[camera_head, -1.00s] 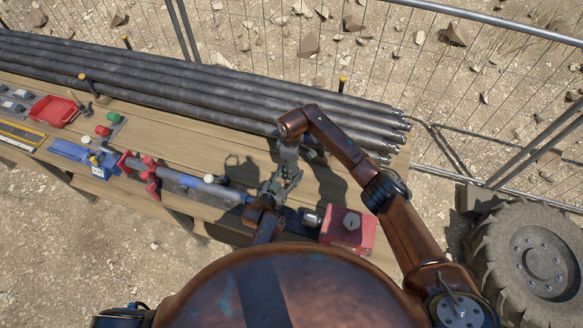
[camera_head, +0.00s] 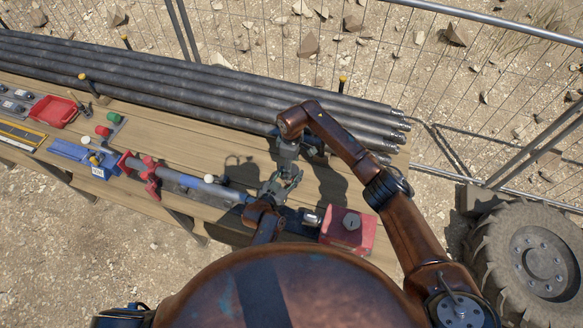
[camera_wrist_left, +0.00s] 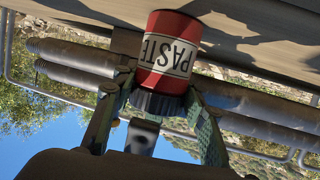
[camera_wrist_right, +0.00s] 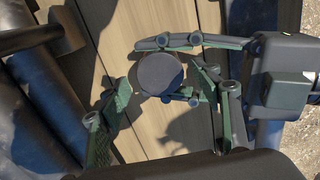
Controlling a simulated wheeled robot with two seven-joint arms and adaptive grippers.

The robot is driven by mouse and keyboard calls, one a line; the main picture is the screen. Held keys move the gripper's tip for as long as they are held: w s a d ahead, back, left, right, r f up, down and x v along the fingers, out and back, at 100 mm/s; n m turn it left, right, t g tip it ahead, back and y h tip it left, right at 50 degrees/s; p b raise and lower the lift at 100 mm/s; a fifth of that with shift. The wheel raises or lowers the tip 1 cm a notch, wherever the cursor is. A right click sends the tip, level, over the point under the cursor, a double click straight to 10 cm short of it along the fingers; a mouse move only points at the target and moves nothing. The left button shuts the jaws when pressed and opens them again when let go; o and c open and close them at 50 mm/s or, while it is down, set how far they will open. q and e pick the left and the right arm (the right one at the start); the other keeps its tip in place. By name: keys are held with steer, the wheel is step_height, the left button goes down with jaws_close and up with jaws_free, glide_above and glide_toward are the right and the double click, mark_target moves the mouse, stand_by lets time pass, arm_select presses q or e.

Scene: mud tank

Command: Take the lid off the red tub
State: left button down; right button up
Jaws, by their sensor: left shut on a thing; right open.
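The red tub (camera_wrist_left: 170,45) shows in the left wrist view with a white PASTE label and a dark lid (camera_wrist_left: 160,103). The picture has it upside down. My left gripper (camera_wrist_left: 158,100) is shut on the tub, with green fingers on both sides. In the right wrist view the lid (camera_wrist_right: 160,74) shows as a dark round disc, seen from its top. My right gripper (camera_wrist_right: 160,95) is open, its fingers on either side of the lid. I cannot tell whether they touch it. In the head view my left gripper (camera_head: 283,182) is close to my right gripper (camera_head: 289,158).
A wooden bench (camera_head: 190,140) holds long dark pipes (camera_head: 200,85) along its back. A red box (camera_head: 335,237) sits at its right end.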

step_height(320, 180, up, 6)
steer(key=shift+r, duration=0.1)
steer(key=shift+c, duration=0.4)
steer(key=shift+f, duration=3.95)
steer(key=shift+c, duration=0.2)
steer(key=c, duration=1.1)
steer(key=o, duration=1.2)
steer(key=shift+r, duration=0.1)
steer(key=shift+r, duration=2.2)
arm_select(q)
steer(key=c, duration=1.1)
jaws_free()
